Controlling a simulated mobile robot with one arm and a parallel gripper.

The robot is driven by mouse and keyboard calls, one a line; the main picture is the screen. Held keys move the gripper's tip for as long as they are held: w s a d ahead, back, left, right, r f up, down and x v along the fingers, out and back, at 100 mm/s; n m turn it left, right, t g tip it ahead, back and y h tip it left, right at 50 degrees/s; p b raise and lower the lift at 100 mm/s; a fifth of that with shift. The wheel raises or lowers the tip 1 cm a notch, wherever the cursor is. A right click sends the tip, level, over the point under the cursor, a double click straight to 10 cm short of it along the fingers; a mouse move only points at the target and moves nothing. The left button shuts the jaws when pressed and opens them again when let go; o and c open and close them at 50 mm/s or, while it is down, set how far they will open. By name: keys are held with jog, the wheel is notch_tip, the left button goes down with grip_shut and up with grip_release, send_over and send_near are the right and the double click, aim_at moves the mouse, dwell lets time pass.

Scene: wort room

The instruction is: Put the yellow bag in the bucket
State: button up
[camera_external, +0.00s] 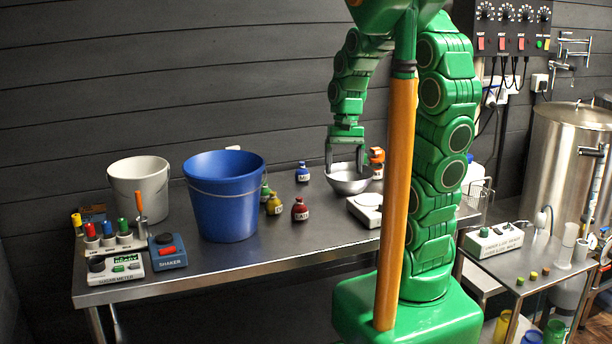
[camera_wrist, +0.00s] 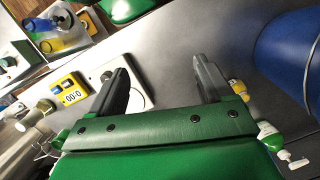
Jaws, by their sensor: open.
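The small yellow bag (camera_external: 274,204) with a white label stands on the steel table, just right of the blue bucket (camera_external: 227,195). A grey-white bucket (camera_external: 139,188) stands further left; both buckets are upright, with insides mostly hidden. My gripper (camera_external: 345,164) points down by the metal bowl, to the right of the yellow bag and apart from it. Its two fingers are spread and empty. In the wrist view my gripper (camera_wrist: 160,70) has bare table between its fingers. A yellow item (camera_wrist: 239,88) is partly hidden by the right finger, and the blue bucket (camera_wrist: 287,50) is at the right.
A green bag (camera_external: 265,191), a red bag (camera_external: 300,210) and a blue bag (camera_external: 302,173) stand near the yellow one. The metal bowl (camera_external: 347,180) and white scale (camera_external: 366,209) are at the right. The shaker (camera_external: 167,252) and sugar meter (camera_external: 116,268) sit front left.

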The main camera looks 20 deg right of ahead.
jog(key=w+a+f+m+y, duration=0.1)
jog(key=w+a+f, duration=0.15)
jog(key=w, duration=0.25)
jog(key=w+a+f+m, duration=0.1)
jog(key=w+a+m, duration=0.15)
jog(key=w, duration=0.25)
jog(key=m+g+y, duration=0.1)
jog(key=m, duration=0.2)
send_near(274, 203)
jog(key=shift+w+a+f+n, duration=0.2)
jog(key=shift+w+f, duration=0.1)
jog(key=shift+f, duration=0.3)
jog(key=shift+w+a+f+n, duration=0.15)
jog(key=shift+w+f, duration=0.1)
jog(key=shift+f, duration=0.4)
jog(key=shift+a+f, duration=0.15)
jog(key=shift+f, duration=0.2)
jog(key=shift+x, duration=0.8)
jog(key=x, duration=0.4)
jog(key=shift+d+f, duration=0.3)
jog(key=shift+f, duration=0.2)
jog(key=shift+s+a+f, duration=0.1)
jog(key=shift+a+f, duration=0.05)
jog(key=shift+f, duration=0.25)
